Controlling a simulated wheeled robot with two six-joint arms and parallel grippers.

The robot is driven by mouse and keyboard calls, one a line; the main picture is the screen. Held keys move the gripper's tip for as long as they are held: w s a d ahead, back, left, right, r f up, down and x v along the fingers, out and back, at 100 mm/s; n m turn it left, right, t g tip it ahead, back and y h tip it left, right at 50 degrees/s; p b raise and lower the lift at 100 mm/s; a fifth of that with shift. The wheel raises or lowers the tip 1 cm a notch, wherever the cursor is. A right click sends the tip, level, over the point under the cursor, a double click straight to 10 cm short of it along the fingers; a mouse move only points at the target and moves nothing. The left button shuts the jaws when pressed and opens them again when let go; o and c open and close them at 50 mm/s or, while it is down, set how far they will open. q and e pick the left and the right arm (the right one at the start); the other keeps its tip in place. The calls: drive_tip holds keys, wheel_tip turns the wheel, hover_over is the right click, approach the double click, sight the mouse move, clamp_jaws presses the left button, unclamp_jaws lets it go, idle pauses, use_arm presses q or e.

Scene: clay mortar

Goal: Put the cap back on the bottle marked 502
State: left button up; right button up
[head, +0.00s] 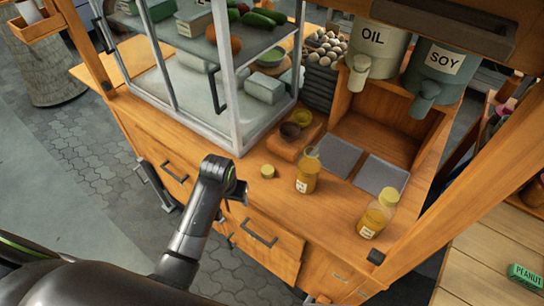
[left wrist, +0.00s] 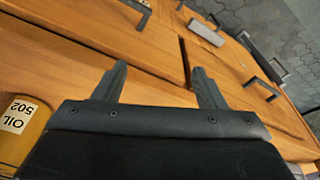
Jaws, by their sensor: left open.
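A bottle (head: 306,176) with yellow contents and a clear, seemingly uncapped top stands upright on the wooden counter. A small yellow cap (head: 268,171) lies on the counter to its left. In the left wrist view, a bottle labelled OIL 502 (left wrist: 14,140) shows at the left edge, its top out of frame. The labels are too small to read in the head view. My left gripper (head: 238,192) is at the counter's front edge, left of the cap and bottle. Its fingers (left wrist: 162,86) are apart with nothing between them. My right gripper is not in view.
A second bottle (head: 374,217) with a yellow cap stands to the right. Two grey mats (head: 339,156) and a wooden block with small bowls (head: 292,133) lie behind. A glass case (head: 238,95) stands left. OIL (head: 377,50) and SOY (head: 436,74) dispensers are at the back.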

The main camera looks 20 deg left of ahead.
use_arm(q)
drive_tip(key=w+d+r, duration=0.1)
drive_tip(key=r, duration=0.1)
drive_tip(key=w+r, duration=0.2)
drive_tip(key=w+d+r, duration=0.1)
drive_tip(key=w, duration=0.1)
drive_tip(key=shift+d+r, duration=0.3)
drive_tip(key=shift+r, duration=0.1)
drive_tip(key=w+d+r, duration=0.2)
drive_tip(key=w+r, duration=0.1)
drive_tip(key=r, duration=0.2)
drive_tip(key=w+d+r+p, duration=0.1)
drive_tip(key=w+d+r, duration=0.2)
drive_tip(key=r, duration=0.3)
drive_tip(key=shift+r+m+g+p, duration=0.2)
drive_tip(key=shift+m+g+p, duration=0.1)
drive_tip(key=shift+g, duration=0.1)
drive_tip(key=shift+w, duration=0.1)
drive_tip(key=b, duration=0.1)
hover_over(268, 172)
wheel_tip(268, 172, down, 11)
drive_tip(key=shift+f, duration=0.65)
